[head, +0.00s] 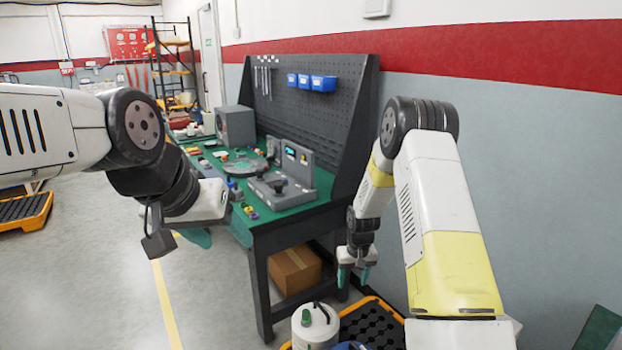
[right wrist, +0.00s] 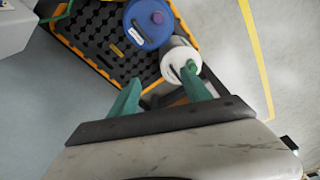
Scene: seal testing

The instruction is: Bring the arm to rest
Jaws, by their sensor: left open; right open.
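My left arm comes in from the left in the head view, bent at the elbow. Its gripper (head: 195,238) hangs left of the workbench with green fingers partly hidden behind the wrist. My right arm reaches along the right side, and its gripper (head: 354,274) points down beside the bench's right end. In the right wrist view the right gripper's two green fingers (right wrist: 160,97) are spread apart with nothing between them. Both grippers are open and empty, and neither touches anything that I can see.
The workbench (head: 290,222) has a green top with a grey test fixture (head: 282,187) and small parts. A cardboard box (head: 295,268) sits beneath. A black-and-yellow pallet (head: 376,327) holds a white container (head: 315,328) and a blue one (right wrist: 148,22) below my right gripper.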

